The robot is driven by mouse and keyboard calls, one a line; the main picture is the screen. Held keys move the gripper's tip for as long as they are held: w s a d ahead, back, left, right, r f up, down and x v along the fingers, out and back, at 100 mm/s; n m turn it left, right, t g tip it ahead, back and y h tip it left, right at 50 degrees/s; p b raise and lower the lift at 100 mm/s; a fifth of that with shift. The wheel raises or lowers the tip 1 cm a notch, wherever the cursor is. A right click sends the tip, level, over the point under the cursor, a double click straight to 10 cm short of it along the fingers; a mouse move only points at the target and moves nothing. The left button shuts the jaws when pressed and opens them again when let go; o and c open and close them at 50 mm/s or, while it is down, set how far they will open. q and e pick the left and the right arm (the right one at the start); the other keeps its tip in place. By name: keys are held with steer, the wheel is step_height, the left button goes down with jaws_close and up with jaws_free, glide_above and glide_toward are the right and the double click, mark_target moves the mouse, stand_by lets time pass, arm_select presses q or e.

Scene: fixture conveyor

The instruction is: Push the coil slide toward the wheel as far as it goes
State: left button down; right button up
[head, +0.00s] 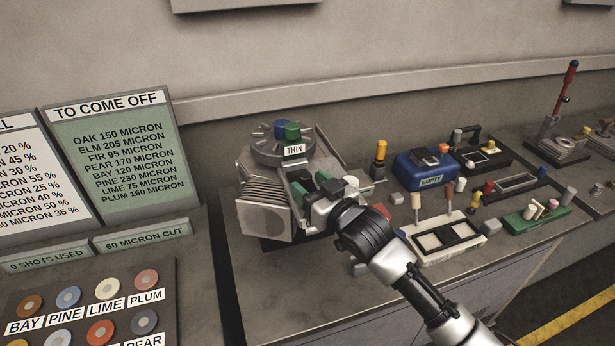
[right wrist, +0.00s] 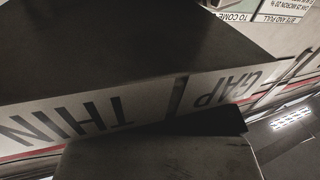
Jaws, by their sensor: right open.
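A grey machine (head: 262,219) with a ribbed side stands on the bench in the head view. On its top is a round grey wheel (head: 262,146) with a blue and a green piece and a THIN label. The coil slide appears to be the dark and green assembly (head: 331,185) on the front right of the machine, partly hidden by my right gripper (head: 322,207). The right gripper is open, close against this assembly; contact cannot be told. In the right wrist view a pale scale strip (right wrist: 150,103) reads THIN and GAP upside down, between dark blocks. My left gripper is out of view.
Right of the machine stand a blue box (head: 425,172) labelled EMPTY, a cream tray fixture (head: 478,247), a green fixture (head: 537,216) and a red-handled lever (head: 567,85). Signboards (head: 122,150) and a panel of colored discs (head: 90,300) are at the left. The bench front is mostly clear.

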steer(key=shift+w+a, duration=0.4)
steer(key=shift+w, duration=0.15)
steer(key=shift+c, duration=0.5)
steer(key=c, duration=0.8)
steer(key=shift+s, duration=0.15)
steer(key=o, duration=0.9)
steer(key=shift+d, duration=0.1)
